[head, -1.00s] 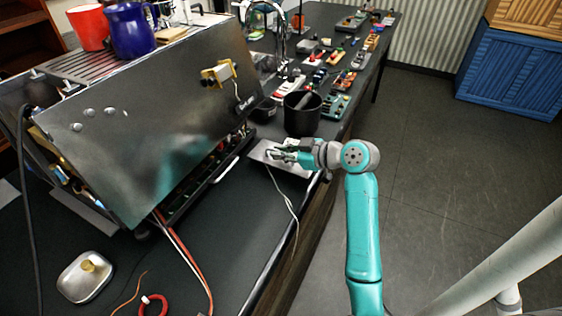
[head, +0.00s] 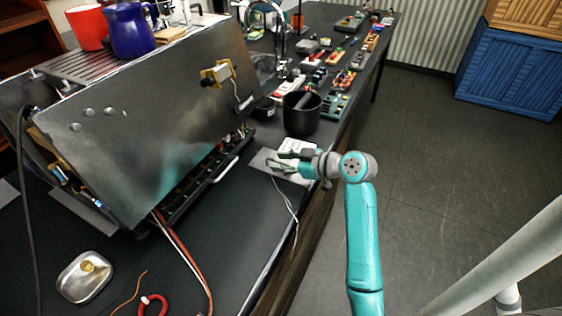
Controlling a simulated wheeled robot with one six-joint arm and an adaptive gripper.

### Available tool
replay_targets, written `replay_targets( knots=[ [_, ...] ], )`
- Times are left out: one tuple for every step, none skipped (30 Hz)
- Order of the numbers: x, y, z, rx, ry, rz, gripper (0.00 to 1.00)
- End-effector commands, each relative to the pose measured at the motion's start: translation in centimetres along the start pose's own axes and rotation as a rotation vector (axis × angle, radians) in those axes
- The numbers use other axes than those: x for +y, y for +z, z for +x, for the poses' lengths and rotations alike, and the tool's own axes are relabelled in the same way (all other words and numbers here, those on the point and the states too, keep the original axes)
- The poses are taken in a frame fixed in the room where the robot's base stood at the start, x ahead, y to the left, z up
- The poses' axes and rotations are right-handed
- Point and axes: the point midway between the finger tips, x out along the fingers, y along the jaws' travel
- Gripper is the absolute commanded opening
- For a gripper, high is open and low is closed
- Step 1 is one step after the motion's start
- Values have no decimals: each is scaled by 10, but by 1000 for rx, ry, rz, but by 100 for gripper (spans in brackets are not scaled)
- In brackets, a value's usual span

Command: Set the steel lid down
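A shiny steel lid (head: 72,281) with a brass knob rests on the dark counter at the lower left of the head view. My gripper (head: 278,162) is far to its right, beyond the front corner of the brewer, and does not touch this lid. The gripper's fingers are over or at a flat grey plate (head: 262,158) on the counter. The fingers are small and partly overlap the plate, so I cannot tell whether they grip anything. A small white piece (head: 297,146) shows just behind the gripper.
The tilted brewer body (head: 150,130) fills the left. A black cup (head: 301,117) stands behind my gripper. Thin white wires (head: 286,203) hang near the plate. Red wires and a red ring (head: 152,303) lie near the lid. Several small parts line the far counter.

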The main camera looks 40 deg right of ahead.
Motion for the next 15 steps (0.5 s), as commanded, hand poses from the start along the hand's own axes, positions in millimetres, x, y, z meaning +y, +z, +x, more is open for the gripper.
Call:
replay_targets(
  knots=[
    [0, 0, -5, 0, 2, 0, 37],
    [1, 0, -9, 0, 3, 0, 37],
    [1, 0, -15, 1, 4, 0, 37],
    [1, 0, -20, 1, 4, 0, 37],
    [1, 0, -26, 0, 4, 0, 37],
    [1, 0, -34, 1, 6, -1, 37],
    [1, 0, -40, 0, 5, 0, 37],
    [1, 0, -46, 0, 5, 0, 37],
    [1, 0, -55, 0, 6, 0, 37],
    [1, 0, -60, 0, 5, 0, 37],
    [1, 0, -66, 0, 6, 0, 37],
    [1, 0, -74, 0, 5, -1, 37],
    [1, 0, -79, 0, 5, 0, 37],
    [1, 0, -85, 0, 5, 0, 37],
    [0, 0, -91, 0, 4, -1, 37]
  ],
)
